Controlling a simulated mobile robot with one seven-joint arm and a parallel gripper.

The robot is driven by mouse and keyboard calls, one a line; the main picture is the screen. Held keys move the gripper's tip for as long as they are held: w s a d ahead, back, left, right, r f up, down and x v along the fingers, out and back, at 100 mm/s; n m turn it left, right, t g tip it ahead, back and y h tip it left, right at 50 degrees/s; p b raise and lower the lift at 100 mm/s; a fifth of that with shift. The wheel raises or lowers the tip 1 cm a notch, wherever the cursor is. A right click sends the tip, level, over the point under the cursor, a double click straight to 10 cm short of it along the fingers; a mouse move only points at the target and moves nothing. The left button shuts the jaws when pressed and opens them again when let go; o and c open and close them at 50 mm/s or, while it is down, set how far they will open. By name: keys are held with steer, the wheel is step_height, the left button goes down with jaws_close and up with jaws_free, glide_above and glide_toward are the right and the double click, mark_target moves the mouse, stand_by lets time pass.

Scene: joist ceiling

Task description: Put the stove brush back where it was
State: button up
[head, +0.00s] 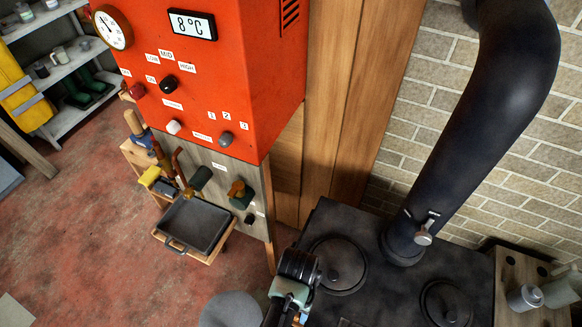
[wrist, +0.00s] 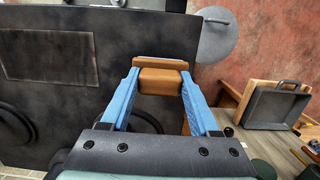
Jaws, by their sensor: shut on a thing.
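My gripper (wrist: 160,84) is shut on a brown wooden block, which I take to be the stove brush (wrist: 162,80). Its blue fingers press on the block's two sides in the wrist view. No bristles show, so I cannot tell which way they face. In the head view my gripper (head: 298,318) is at the bottom edge, by the stove's near left corner, and the brush is mostly hidden there. The black stove (head: 395,290) has round lids and also shows below the gripper in the wrist view (wrist: 120,35). I cannot tell the brush's height above it.
A black stovepipe (head: 455,150) with a damper handle rises from the stove. A wooden rack with metal cups (head: 525,297) stands at the right. An orange control cabinet (head: 215,75) is at the left, with valves and a dark tray (head: 195,226) below. A round grey top (head: 230,310) stands beside the stove.

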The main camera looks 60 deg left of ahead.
steer(key=shift+f, duration=1.65)
steer(key=o, duration=1.3)
steer(key=shift+f, duration=0.15)
